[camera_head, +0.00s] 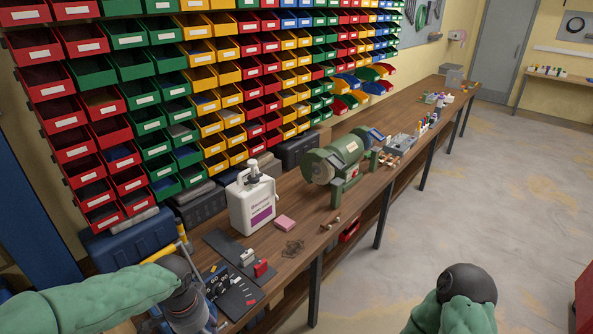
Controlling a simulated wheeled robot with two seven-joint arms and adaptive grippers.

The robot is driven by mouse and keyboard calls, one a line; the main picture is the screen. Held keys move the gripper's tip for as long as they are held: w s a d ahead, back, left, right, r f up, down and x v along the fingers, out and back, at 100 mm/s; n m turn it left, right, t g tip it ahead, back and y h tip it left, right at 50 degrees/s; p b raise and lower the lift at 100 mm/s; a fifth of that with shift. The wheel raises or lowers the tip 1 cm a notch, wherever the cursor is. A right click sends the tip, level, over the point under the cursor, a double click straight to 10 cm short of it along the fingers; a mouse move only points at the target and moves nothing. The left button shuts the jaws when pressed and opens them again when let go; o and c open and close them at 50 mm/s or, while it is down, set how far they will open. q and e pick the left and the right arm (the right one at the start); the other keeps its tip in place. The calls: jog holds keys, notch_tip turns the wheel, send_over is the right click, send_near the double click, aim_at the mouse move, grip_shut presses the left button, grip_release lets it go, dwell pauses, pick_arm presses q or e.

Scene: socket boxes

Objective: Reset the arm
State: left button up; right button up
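My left arm comes in from the lower left in a green cover. It ends in a dark grey wrist and gripper (190,312) over the near end of the workbench (283,196), beside a black mat (232,290). The fingers are too dark and small to tell whether they are open or hold anything. Of my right arm, only a green-covered part with a black rounded joint shows at the bottom right, over the floor. My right gripper is out of view.
Small parts and a red block (261,268) lie on the mat. A white jug (251,204), pink block (285,223) and green bench grinder (333,166) stand farther along. Coloured bins (125,70) cover the wall.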

pick_arm(q)
jog(key=d+f+n+h, duration=0.1)
jog(key=d+f, duration=0.2)
jog(key=f, duration=0.3)
jog(key=s+d+f+n+h+b, duration=0.1)
jog(key=d+f, duration=0.2)
jog(key=f, duration=0.3)
jog(key=d+f+n+h, duration=0.1)
jog(key=d+f+n, duration=0.15)
jog(key=f, duration=0.35)
jog(key=s+d+f+n, duration=0.2)
jog(key=s+f, duration=0.3)
jog(key=f, duration=0.2)
jog(key=s+d+f+n+b, duration=0.1)
jog(key=s+d+f+n, duration=0.1)
jog(key=f, duration=0.6)
jog(key=s+n, duration=0.1)
jog(key=s, duration=0.1)
jog(key=shift+s+d+h, duration=0.25)
jog(key=shift+s+h, duration=0.15)
